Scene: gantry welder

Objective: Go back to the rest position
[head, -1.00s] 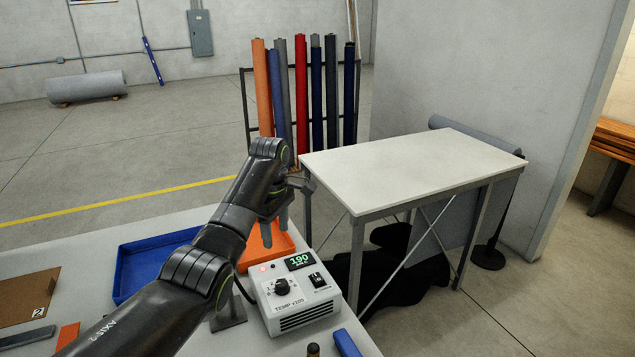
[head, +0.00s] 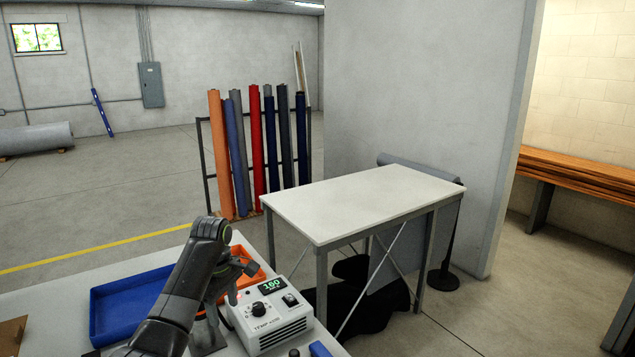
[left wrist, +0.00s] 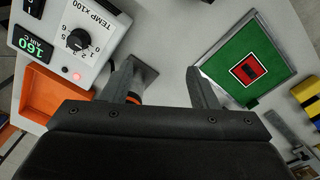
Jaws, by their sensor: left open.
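My left arm (head: 185,285) comes in from the lower left of the head view, bent at the top, with the gripper hanging down beside the white temperature controller (head: 270,315). In the left wrist view my left gripper (left wrist: 160,72) is open, its two fingers apart with bare grey table between them. A dark metal stand (left wrist: 143,75) with an orange and black part lies by the left finger, partly hidden by it. The controller also shows in the left wrist view (left wrist: 75,35), its green display reading 160. My right gripper is in neither view.
A blue tray (head: 125,300) and an orange tray (head: 238,262) sit on the bench. A green panel with a red square (left wrist: 248,72) lies near the right finger. A white-topped table (head: 360,203) stands beyond the bench, with a rack of rolls (head: 258,145) behind.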

